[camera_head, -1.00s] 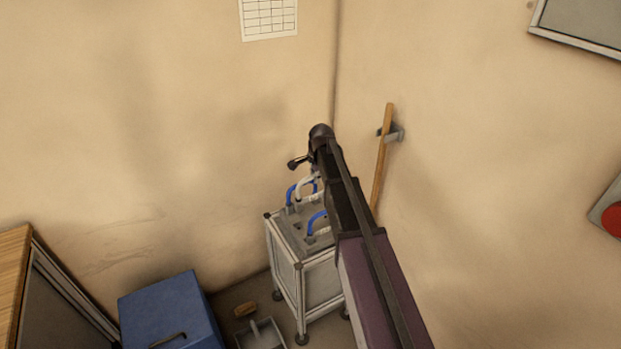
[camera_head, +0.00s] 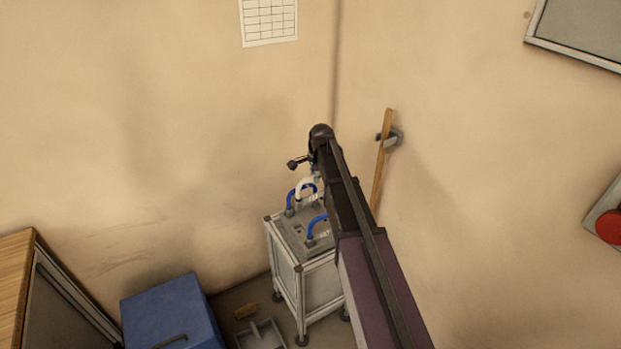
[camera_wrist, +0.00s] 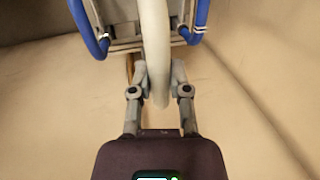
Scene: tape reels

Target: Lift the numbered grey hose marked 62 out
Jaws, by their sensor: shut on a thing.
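A pale grey hose (camera_head: 304,187) arches up at the top of a small cart, beside two blue hoses. In the wrist view the pale hose (camera_wrist: 154,35) runs down the middle of the picture between the two fingers. My gripper (camera_wrist: 158,78) is shut on it, one finger on each side. In the head view my dark arm hides most of my gripper and part of the hose. The number on the hose is not readable. I cannot tell whether its ends are seated in the panel.
One blue hose (camera_head: 317,221) stands at the cart's front and another (camera_head: 290,199) behind it. The cart (camera_head: 284,268) stands near the wall corner. A wooden stick (camera_head: 381,170) hangs in a wall clip. A blue box (camera_head: 163,309) is on the floor.

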